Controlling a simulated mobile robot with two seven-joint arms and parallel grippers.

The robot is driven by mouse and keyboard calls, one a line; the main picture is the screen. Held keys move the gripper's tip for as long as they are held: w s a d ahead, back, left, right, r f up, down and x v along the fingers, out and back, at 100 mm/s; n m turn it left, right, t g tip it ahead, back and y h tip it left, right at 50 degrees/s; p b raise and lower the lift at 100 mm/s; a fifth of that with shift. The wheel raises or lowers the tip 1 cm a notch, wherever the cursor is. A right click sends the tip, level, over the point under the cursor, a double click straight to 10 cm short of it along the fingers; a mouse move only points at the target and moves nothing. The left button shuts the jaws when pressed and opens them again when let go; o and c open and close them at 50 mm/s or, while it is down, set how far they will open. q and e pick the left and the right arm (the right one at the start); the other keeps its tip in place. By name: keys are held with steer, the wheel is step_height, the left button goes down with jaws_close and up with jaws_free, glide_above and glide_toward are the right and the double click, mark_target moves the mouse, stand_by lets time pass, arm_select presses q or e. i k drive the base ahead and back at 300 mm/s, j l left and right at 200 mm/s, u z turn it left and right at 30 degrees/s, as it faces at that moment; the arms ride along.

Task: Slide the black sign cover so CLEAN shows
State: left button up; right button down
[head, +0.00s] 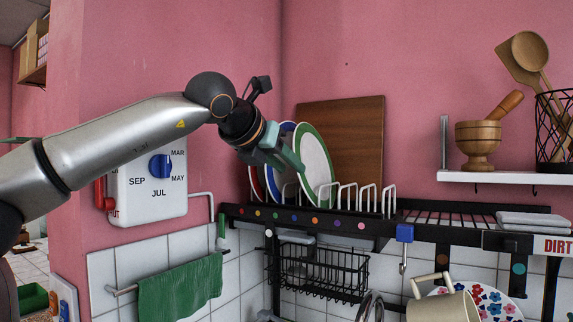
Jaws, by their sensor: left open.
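The sign (555,246) is at the right edge in the head view, on the front of the black shelf. A black panel (507,242), which looks like the cover, sits just left of these letters; no CLEAN lettering shows. My left gripper (284,158) is open, its fingers pointing down and right in front of the plates, well to the left of the sign. It appears to hold nothing. My right gripper is not in view.
Several plates (315,163) stand in a white rack on the black shelf (300,222). A folded grey cloth (533,222) lies above the sign. A blue clip (404,233) hangs on the shelf edge left of the sign. A cream mug (442,303) is below.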

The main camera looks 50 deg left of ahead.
mark_target(493, 241)
steer(key=k+l, duration=0.2)
steer(key=k, duration=0.3)
steer(key=k+l, duration=0.25)
steer(key=k, duration=0.2)
